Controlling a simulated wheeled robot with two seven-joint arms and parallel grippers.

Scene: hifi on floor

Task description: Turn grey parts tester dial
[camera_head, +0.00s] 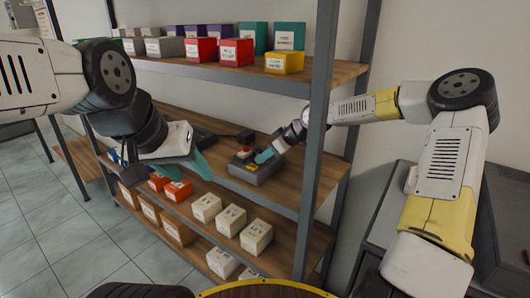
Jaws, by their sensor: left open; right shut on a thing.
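The grey parts tester (256,175) sits on the middle shelf, with a red part on top and a yellow patch on its front. My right gripper (264,156) reaches in from the right, between the shelf posts, and its teal fingertips are at the tester's top right. It is shut on what seems to be the dial, which the fingers hide. My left gripper (187,163) is open, with teal fingers, in front of the middle shelf and to the left of the tester. I see nothing between its fingers.
A grey shelf post (317,140) stands just right of the tester. The upper shelf (330,78) holds coloured boxes, and the lower shelf (290,235) holds white and orange boxes. A dark device (200,138) lies behind my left gripper. Tiled floor is open at left.

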